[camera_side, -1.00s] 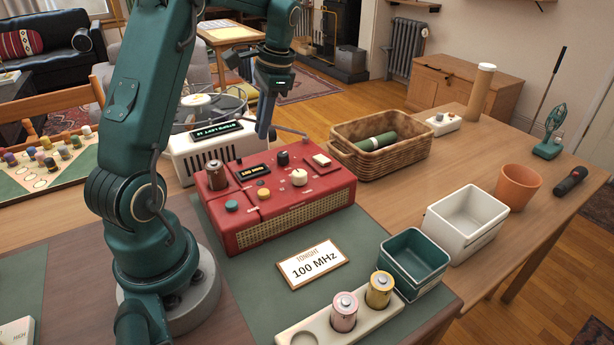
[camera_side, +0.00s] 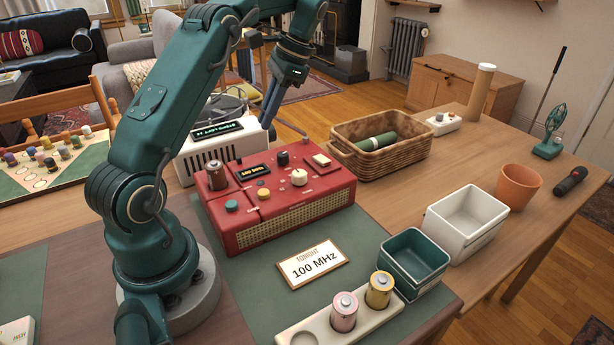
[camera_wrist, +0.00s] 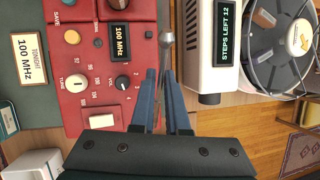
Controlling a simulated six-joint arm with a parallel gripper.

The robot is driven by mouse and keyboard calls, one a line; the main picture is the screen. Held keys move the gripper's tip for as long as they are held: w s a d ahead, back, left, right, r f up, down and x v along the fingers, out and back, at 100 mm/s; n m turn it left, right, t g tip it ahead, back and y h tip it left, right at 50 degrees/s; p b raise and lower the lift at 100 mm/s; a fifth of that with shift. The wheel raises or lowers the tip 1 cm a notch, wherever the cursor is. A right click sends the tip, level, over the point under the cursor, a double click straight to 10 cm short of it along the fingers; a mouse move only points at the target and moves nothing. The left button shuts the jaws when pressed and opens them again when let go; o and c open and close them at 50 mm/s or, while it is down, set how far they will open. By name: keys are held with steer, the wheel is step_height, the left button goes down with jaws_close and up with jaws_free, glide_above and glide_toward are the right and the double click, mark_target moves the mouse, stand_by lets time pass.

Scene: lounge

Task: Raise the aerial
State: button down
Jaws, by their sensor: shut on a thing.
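The red radio (camera_side: 275,205) stands on the green mat, with knobs, a switch and a display reading 100 MHz on top. Its thin metal aerial (camera_side: 292,127) slants up and left from near the radio's back right corner to my gripper (camera_side: 266,124). In the wrist view my gripper (camera_wrist: 161,76) is shut on the aerial. The aerial's ball tip (camera_wrist: 165,38) sticks out past the fingers. In the side view the fingers hide the tip. The lower aerial is partly hidden between the fingers in the wrist view.
A white device (camera_side: 205,150) reading STEPS LEFT 12 stands behind the radio. A wicker basket (camera_side: 345,165) is close on the right. A card (camera_side: 312,263) reading TONIGHT 100 MHz lies in front, near a battery holder (camera_side: 300,335) and a green bin (camera_side: 412,285).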

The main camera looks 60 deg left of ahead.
steer(key=c, duration=0.9)
jaws_free()
steer(key=shift+s+f, duration=0.1)
